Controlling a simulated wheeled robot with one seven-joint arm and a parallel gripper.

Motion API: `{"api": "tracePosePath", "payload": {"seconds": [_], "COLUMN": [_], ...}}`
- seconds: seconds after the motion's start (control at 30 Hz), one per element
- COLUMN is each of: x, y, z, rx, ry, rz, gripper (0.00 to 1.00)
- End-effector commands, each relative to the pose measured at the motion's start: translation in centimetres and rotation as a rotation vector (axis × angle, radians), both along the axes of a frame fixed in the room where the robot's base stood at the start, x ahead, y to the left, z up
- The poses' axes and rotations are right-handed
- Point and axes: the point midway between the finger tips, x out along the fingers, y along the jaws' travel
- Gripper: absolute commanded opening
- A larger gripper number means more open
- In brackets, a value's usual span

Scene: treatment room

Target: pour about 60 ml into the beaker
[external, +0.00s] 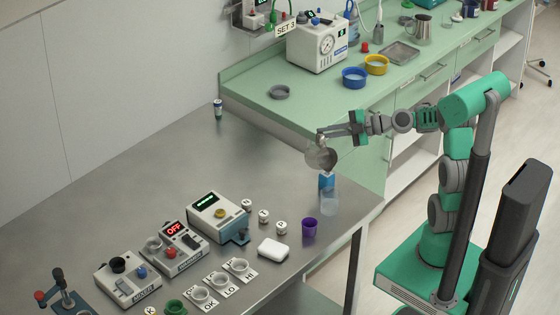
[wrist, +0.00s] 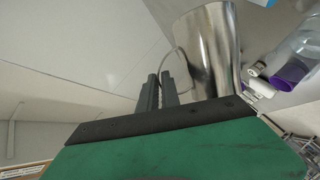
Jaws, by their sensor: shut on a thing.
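My gripper (external: 350,130) is shut on the handle of a shiny metal jug (external: 321,156), held above the front right part of the steel table. The jug is tilted in the external view. In the wrist view my gripper's fingers (wrist: 168,90) close at the jug's thin handle, and the jug (wrist: 212,50) stands beside them. A clear beaker-like vessel (external: 330,204) stands on the table below the jug; a clear vessel also shows at the right edge of the wrist view (wrist: 303,45). I cannot make out any stream or the liquid level.
Small white jars, devices and labelled cups fill the front left. The table's right edge (external: 370,212) is close. The middle back of the table is clear.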

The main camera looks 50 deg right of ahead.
Motion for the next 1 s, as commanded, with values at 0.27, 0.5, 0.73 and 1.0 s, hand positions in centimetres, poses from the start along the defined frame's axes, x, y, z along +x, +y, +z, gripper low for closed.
{"api": "tracePosePath", "payload": {"seconds": [0.27, 0.5, 0.73, 1.0], "x": [0.78, 0.78, 0.78, 0.89], "y": [-0.45, -0.47, -0.46, -0.52], "z": [0.14, 0.06, 0.08, 0.18], "rx": [0.054, 0.058, 0.057, 0.065], "ry": [0.095, 0.099, 0.098, 0.112], "rz": [0.003, 0.003, 0.003, 0.003], "gripper": [0.0, 0.0, 0.0, 0.0]}}
